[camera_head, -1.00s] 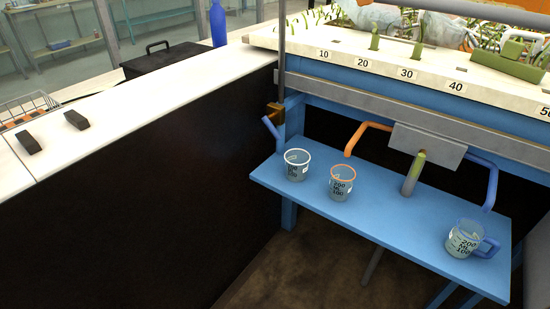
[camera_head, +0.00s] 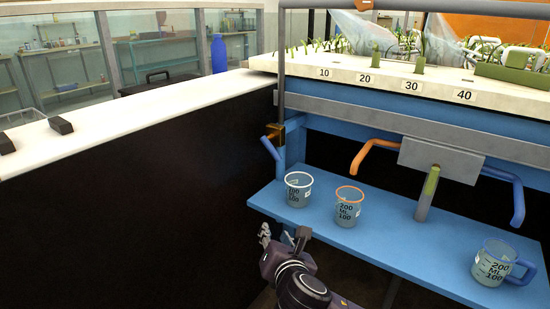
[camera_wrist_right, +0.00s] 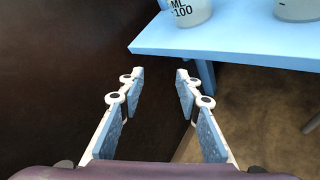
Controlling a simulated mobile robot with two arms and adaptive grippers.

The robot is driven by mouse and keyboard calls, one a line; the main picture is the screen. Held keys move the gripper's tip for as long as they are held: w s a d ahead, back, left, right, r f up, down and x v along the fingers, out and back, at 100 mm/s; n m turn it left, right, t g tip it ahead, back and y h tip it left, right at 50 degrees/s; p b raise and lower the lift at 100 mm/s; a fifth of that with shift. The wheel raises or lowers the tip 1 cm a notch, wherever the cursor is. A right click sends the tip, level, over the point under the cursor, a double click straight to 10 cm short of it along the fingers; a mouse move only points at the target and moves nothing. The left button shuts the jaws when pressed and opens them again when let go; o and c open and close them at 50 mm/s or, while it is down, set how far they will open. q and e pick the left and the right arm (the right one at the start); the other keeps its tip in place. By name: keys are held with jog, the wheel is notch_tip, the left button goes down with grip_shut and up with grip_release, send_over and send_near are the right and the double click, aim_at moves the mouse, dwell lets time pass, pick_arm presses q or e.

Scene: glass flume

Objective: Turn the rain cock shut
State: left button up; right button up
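A brass cock (camera_head: 292,128) sits at the foot of the grey vertical pipe (camera_head: 281,60) at the flume's left end. A blue lever (camera_head: 271,149) shows beside it, slanting up to the left; I take these for the rain cock. My right gripper (camera_head: 284,238) is low in front of the blue shelf's left front edge, below and apart from the lever. In the right wrist view the right gripper (camera_wrist_right: 160,75) is open and empty, its padded fingers apart. The cock is not in the right wrist view. My left gripper is in neither view.
The blue shelf (camera_head: 380,232) holds a white-rimmed beaker (camera_head: 298,192), an orange-rimmed beaker (camera_head: 348,208) and a blue-handled jug (camera_head: 496,263). Orange (camera_head: 372,145) and blue (camera_head: 517,195) bent pipes hang above. A tall dark-sided, white-topped counter (camera_head: 130,110) stands left.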

jog(key=w+r+n+t, duration=0.2)
jog(key=w+r+n, duration=0.3)
jog(key=r+n, duration=0.1)
jog(key=n+t, duration=0.2)
jog(key=n, duration=0.5)
send_near(275, 155)
jog(key=w, duration=0.4)
jog(key=w+b, duration=0.1)
jog(key=w, duration=0.1)
jog(key=w+a+b, duration=0.1)
jog(key=w, duration=0.2)
jog(key=shift+f, duration=0.15)
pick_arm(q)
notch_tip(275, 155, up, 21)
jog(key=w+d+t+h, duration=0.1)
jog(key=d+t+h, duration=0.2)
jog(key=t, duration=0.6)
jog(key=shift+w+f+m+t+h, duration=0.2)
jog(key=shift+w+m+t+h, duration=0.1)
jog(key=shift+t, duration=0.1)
pick_arm(e)
jog(key=shift+w+a, duration=0.1)
jog(key=shift+w, duration=0.15)
grip_shut()
